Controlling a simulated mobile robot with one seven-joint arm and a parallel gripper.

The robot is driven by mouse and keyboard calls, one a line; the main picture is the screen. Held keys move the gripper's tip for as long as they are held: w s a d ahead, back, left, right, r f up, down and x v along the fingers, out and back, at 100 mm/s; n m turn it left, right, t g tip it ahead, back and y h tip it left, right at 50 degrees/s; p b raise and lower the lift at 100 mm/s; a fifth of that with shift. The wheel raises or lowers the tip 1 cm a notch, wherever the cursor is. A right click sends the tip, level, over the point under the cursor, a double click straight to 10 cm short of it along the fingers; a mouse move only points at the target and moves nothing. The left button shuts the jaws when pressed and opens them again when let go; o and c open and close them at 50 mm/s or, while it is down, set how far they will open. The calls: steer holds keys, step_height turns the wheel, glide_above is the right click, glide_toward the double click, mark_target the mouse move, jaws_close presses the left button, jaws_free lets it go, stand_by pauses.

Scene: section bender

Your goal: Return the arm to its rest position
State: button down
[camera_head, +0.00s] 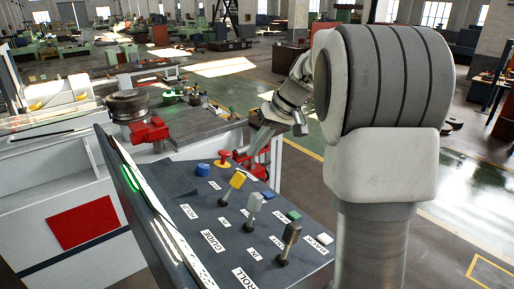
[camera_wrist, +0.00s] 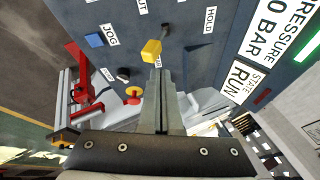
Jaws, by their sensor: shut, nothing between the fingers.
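My arm reaches from the right over the control panel (camera_head: 190,215) in the head view, bent at the elbow. My gripper (camera_wrist: 159,72) is shut and empty in the wrist view, with its two fingers together. Its tips point toward the yellow-handled lever (camera_wrist: 152,50), which also shows on the panel in the head view (camera_head: 238,180). In the head view my wrist is above the panel's far edge, and the fingertips are hard to make out. I cannot tell the exact gap between tips and lever.
Open floor lies to the right.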

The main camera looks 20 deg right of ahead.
steer(key=s+a+f+h+b, duration=0.1)
steer(key=s+a+f, duration=0.1)
steer(key=s, duration=0.7)
steer(key=s+a+f+t+h+b, duration=0.1)
steer(key=s+a+h+b, duration=0.1)
steer(key=s, duration=0.7)
steer(key=s+a+f+h+b, duration=0.1)
steer(key=s+a, duration=0.3)
steer(key=s, duration=0.5)
steer(key=shift+a+f+t+h+b, duration=0.15)
steer(key=shift+f+t+h+b, duration=0.2)
steer(key=shift+f+b, duration=0.4)
steer(key=shift+s+f, duration=0.4)
steer(key=shift+f, duration=0.05)
